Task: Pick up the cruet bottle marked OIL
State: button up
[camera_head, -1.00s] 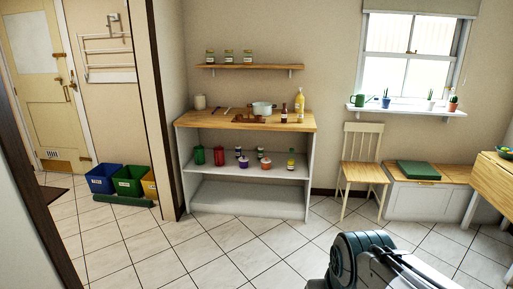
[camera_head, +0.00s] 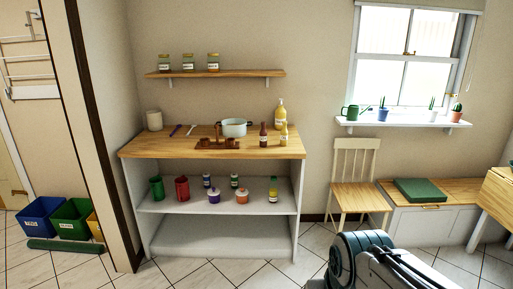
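On the wooden worktop of the open shelf unit stand a dark red-brown bottle (camera_head: 263,134), a small yellow bottle (camera_head: 284,135) just to its right, and a larger yellow bottle (camera_head: 280,112) behind them. The two small ones have pale labels and look like a cruet pair. The lettering is too small to read, so I cannot tell for sure which is marked OIL. All three stand upright near the worktop's right end. Part of my arm shows at the bottom right, well in front of the unit. My gripper is not in view.
The shelf below (camera_head: 225,205) holds canisters, jars and a bottle (camera_head: 273,189). A chair (camera_head: 357,195) stands right of the unit. Floor (camera_head: 205,275) shows in front.

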aim_at(284, 136)
jog(key=z, duration=0.2)
jog(key=i, duration=0.75)
jog(key=z, duration=0.65)
jog(key=i, duration=1.5)
jog(key=u, duration=0.95)
jog(key=i, duration=1)
jog(key=u, duration=0.95)
